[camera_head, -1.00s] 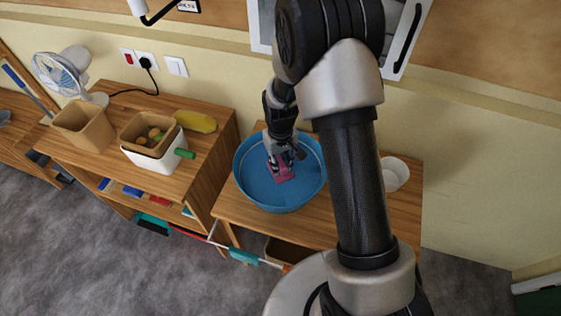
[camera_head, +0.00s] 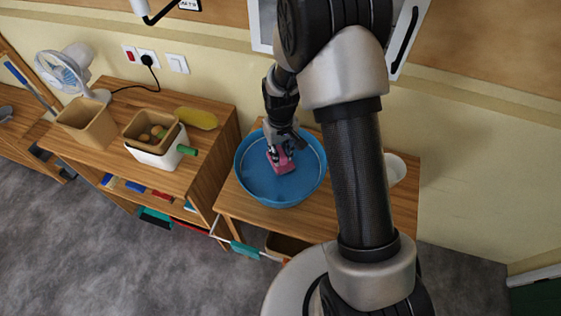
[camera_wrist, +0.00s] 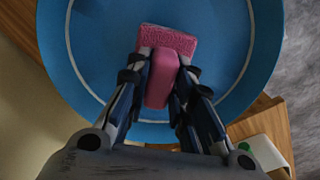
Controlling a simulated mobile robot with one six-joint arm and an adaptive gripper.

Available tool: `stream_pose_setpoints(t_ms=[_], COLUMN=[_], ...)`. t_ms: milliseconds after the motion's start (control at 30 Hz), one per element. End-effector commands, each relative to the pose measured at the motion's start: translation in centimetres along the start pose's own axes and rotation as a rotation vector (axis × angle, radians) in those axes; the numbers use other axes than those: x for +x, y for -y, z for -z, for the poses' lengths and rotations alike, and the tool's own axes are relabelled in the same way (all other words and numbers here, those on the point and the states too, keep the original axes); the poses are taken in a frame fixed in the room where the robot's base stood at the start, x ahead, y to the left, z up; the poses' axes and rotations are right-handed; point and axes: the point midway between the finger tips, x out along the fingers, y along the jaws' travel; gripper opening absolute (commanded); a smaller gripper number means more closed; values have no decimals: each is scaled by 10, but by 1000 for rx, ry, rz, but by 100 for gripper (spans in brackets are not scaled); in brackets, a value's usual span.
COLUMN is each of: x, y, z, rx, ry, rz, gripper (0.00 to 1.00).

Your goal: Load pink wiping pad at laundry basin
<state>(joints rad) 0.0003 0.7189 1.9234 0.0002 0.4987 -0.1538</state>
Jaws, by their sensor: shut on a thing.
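The pink wiping pad (camera_head: 281,163) is inside the round blue basin (camera_head: 254,187), which stands on a wooden table. In the wrist view the pink pad (camera_wrist: 166,39) shows a flat textured end and a narrower part between the fingers. My gripper (camera_head: 279,152) reaches down into the basin and is shut on the pad; its two fingers (camera_wrist: 161,80) flank the pad in the wrist view. The blue basin (camera_wrist: 225,40) lies around and below the pad there. I cannot tell whether the pad touches the basin floor.
A white bowl (camera_head: 396,170) stands right of the basin, partly behind my arm. On the left shelf stand a tan bin (camera_head: 88,124), a white container (camera_head: 158,157), a yellow item (camera_head: 197,119) and a fan (camera_head: 65,70). Grey floor lies in front.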

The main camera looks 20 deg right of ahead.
Motion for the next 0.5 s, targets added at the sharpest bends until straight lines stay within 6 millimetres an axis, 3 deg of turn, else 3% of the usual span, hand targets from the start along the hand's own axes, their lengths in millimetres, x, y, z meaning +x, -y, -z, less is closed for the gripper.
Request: stream_pose_setpoints(t_ms=[500], x=[-45], y=[0], z=[0], rx=[0], ry=[0], rz=[0], gripper=[2])
